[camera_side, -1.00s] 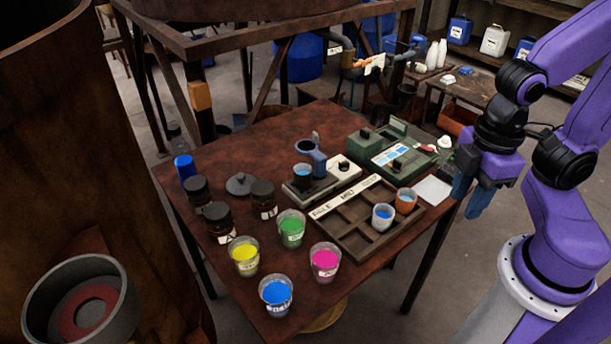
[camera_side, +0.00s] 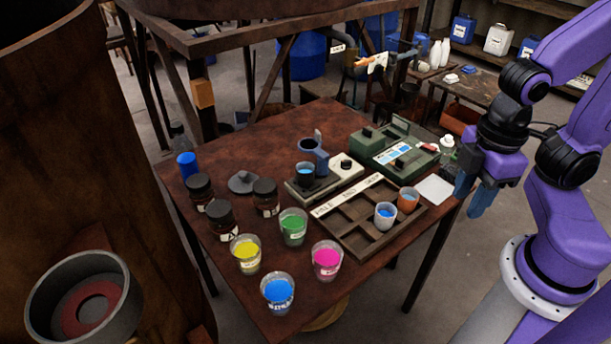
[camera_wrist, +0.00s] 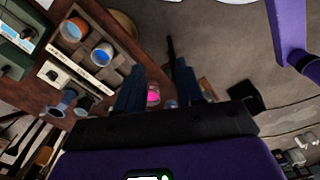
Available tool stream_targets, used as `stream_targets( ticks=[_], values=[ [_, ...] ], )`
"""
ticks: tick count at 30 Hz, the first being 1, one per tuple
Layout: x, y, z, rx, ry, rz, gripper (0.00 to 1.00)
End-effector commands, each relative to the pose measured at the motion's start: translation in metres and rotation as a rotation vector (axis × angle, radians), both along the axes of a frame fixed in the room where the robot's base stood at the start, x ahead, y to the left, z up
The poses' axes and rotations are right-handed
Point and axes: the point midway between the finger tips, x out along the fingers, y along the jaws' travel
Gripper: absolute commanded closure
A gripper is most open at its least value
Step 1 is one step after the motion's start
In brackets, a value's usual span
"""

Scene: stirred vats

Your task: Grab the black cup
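A compartment tray (camera_side: 350,240) holds a white cup (camera_side: 385,217) and an orange cup (camera_side: 407,200) between my gripper and the dark cup. A green device (camera_side: 393,150) stands behind. Black-lidded jars (camera_side: 221,217) and clear cups of colour (camera_side: 278,292) stand left and in front.

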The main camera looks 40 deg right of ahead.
Motion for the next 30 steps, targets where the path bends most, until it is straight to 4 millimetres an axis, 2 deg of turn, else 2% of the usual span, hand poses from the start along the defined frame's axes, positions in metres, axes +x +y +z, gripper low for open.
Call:
stream_targets(
  ticks=[1,2,3,11,14,17,23,27,30],
  values=[
    [0.000,0.000,0.000,0.000,0.000,0.000,0.50],
    [0.000,0.000,0.000,0.000,0.000,0.000,0.40],
    [0.000,0.000,0.000,0.000,0.000,0.000,0.35],
    [0.000,0.001,0.000,0.001,0.000,-0.001,0.35],
    [0.001,0.009,-0.004,0.024,0.012,-0.016,0.35],
    [0.003,0.031,-0.012,0.088,0.034,-0.061,0.35],
    [0.023,0.098,-0.037,0.287,0.060,-0.267,0.35],
    [0.051,0.134,-0.055,0.401,0.018,-0.454,0.35],
    [0.077,0.150,-0.069,0.463,-0.047,-0.595,0.35]
  ],
)
